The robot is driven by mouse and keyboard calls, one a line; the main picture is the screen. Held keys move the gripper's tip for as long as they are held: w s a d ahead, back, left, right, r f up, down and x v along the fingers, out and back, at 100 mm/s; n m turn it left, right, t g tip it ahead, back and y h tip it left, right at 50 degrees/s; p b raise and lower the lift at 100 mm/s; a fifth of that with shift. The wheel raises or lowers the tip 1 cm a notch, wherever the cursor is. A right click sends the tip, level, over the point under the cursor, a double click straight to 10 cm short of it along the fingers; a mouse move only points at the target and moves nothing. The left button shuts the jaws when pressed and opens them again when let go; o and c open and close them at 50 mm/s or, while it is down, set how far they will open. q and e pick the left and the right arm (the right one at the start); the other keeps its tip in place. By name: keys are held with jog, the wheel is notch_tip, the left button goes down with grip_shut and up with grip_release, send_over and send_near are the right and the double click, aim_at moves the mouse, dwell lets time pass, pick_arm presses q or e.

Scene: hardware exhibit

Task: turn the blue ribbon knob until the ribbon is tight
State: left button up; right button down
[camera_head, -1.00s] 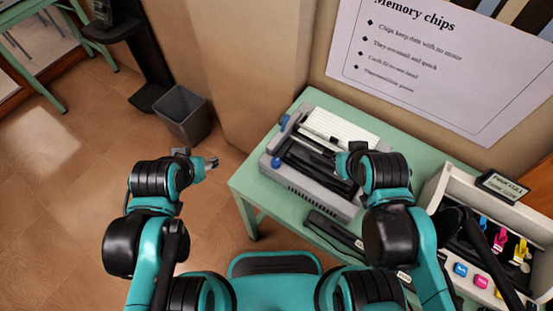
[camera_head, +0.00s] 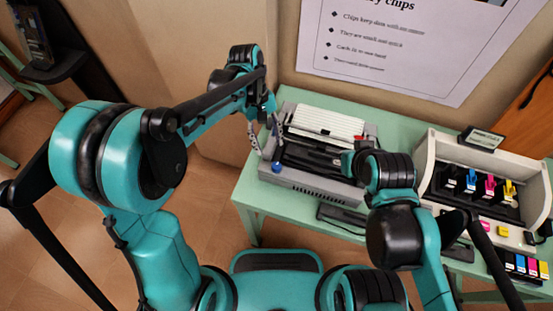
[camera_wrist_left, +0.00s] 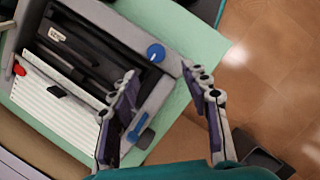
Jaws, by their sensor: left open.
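The grey printer (camera_head: 312,188) sits on the green table, with a white ribbed cover at its back and a dark open middle. The round blue knob (camera_head: 277,167) is at its front left corner. The knob also shows in the left wrist view (camera_wrist_left: 156,53), just beyond my fingertips. My left gripper (camera_head: 263,138) is open and empty at the printer's left side, apart from the knob. Its two fingers show spread in the left wrist view (camera_wrist_left: 160,75). A blue lever (camera_wrist_left: 138,127) lies behind one finger. My right gripper (camera_head: 349,160) is over the printer's right side, its fingers mostly hidden. I cannot make out the ribbon.
The green table (camera_head: 252,200) has a narrow free strip left of the printer. A white rack (camera_head: 432,180) with coloured cartridges stands on the right. A dark bar (camera_head: 340,220) lies in front of the printer. A wall poster (camera_head: 400,45) hangs behind.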

aim_at(277, 165)
pick_arm(q)
jog(key=shift+g, duration=0.3)
jog(key=x, duration=0.3)
jog(key=b+x, duration=0.1)
jog(key=x, duration=0.1)
jog(key=b+x, duration=0.1)
jog(key=x, duration=0.2)
jog(key=shift+d+f, duration=0.3)
jog(key=shift+d, duration=0.1)
grip_shut()
